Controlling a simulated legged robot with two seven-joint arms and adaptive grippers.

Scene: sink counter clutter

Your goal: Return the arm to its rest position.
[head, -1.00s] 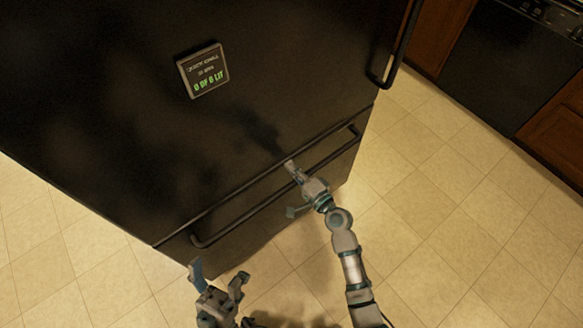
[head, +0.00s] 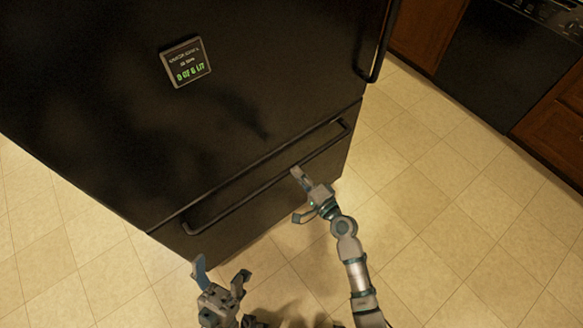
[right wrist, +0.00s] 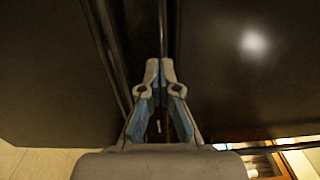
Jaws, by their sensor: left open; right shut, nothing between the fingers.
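My right gripper (head: 297,173) is shut and empty. In the head view it is in front of the lower drawer of a black fridge, overlapping the line of the drawer handle; I cannot tell whether it touches. In the right wrist view its fingertips (right wrist: 160,66) meet in front of dark panels. My left gripper (head: 220,270) is open and empty at the bottom of the head view, over the floor, with its fingers spread apart.
The black fridge (head: 110,120) fills the upper left, with a small display panel (head: 186,62) and a long lower drawer handle (head: 240,190). A black oven (head: 500,60) and wooden cabinets (head: 428,28) stand at the upper right. The tiled floor (head: 440,190) is clear.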

